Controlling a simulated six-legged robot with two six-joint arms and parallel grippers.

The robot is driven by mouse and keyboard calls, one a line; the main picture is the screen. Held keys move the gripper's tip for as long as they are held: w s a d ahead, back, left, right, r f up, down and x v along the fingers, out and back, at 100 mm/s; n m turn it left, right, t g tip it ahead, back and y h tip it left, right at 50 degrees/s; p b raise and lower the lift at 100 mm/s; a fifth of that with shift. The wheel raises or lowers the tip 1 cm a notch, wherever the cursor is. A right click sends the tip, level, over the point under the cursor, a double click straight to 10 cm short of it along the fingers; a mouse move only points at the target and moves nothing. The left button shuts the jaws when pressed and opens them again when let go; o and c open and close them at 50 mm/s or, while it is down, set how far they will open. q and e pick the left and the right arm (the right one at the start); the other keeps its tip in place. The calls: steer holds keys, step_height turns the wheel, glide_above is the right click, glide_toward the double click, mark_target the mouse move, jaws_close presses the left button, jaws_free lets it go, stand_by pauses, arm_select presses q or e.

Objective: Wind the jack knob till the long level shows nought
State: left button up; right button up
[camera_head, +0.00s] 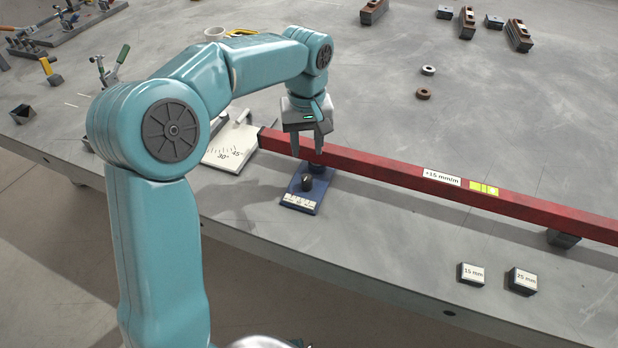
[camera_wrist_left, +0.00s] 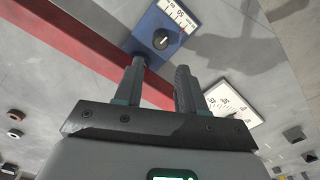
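The long level is a red bar (camera_head: 385,171) lying across the table, with a "+15 mm/m" label (camera_head: 441,177) and a yellow-green vial (camera_head: 484,188); the bubble is too small to read. Its left part is over a blue jack (camera_head: 318,187). The black jack knob (camera_head: 307,183) stands on the jack's near part, behind a white scale strip (camera_head: 298,202). In the left wrist view the knob (camera_wrist_left: 160,39) shows beyond the fingertips. My left gripper (camera_head: 306,152) is open and empty, above the bar's left end, apart from the knob. My right gripper is out of view.
A dark support block (camera_head: 563,238) is under the bar's right part. Blocks marked 15 mm (camera_head: 472,274) and 25 mm (camera_head: 522,281) sit near the front edge. The table in front of the bar is mostly clear.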

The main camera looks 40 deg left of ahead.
mark_target(307, 176)
arm_select(q)
step_height(307, 176, down, 11)
steer(key=shift+s+d+f+b, duration=0.1)
steer(key=shift+s+b, duration=0.05)
steer(key=shift+b, duration=0.45)
steer(key=shift+c, duration=0.3)
jaws_close()
